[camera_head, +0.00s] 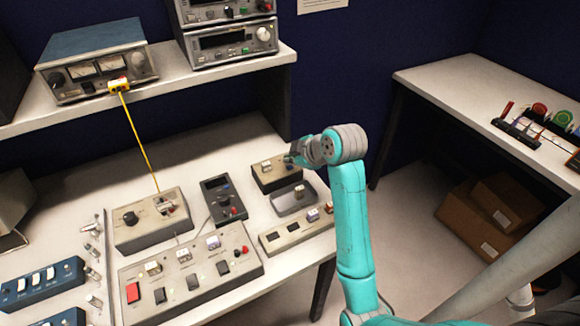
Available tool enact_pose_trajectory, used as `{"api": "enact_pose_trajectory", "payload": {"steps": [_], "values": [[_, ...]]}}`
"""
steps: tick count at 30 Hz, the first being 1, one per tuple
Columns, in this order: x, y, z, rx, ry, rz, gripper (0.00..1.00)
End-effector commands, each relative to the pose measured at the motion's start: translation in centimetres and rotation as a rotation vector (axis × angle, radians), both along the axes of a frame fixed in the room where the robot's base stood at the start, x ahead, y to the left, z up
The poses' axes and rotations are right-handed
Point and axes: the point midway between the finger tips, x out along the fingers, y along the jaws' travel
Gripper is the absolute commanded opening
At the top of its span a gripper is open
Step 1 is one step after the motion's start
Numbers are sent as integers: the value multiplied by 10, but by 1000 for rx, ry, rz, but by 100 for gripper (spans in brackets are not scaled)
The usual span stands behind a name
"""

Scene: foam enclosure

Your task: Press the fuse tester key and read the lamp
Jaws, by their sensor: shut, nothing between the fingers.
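My gripper (290,159) is shut and empty at the right end of the bench, over a small dark box with a tan top (272,179). The box carries a small pale part (266,166) on its top left. The gripper tip is at the box's upper right. I cannot tell whether it touches the box, and it hides part of the top. No label is readable, so I cannot be sure that this box is the fuse tester. A key under the fingers and a lit lamp cannot be made out.
A grey tray (294,203) and a beige strip with switches (296,233) lie in front of the box. A dark handheld meter (223,200), a beige box with a knob (150,222) and a large control panel (190,277) stand left. A yellow cable (138,140) hangs from the shelf.

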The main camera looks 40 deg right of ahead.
Motion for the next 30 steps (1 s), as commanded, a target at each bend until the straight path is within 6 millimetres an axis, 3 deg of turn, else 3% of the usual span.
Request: {"api": "enact_pose_trajectory", "payload": {"steps": [30], "values": [[0, 0, -8, 0, 0, 0, 0]]}}
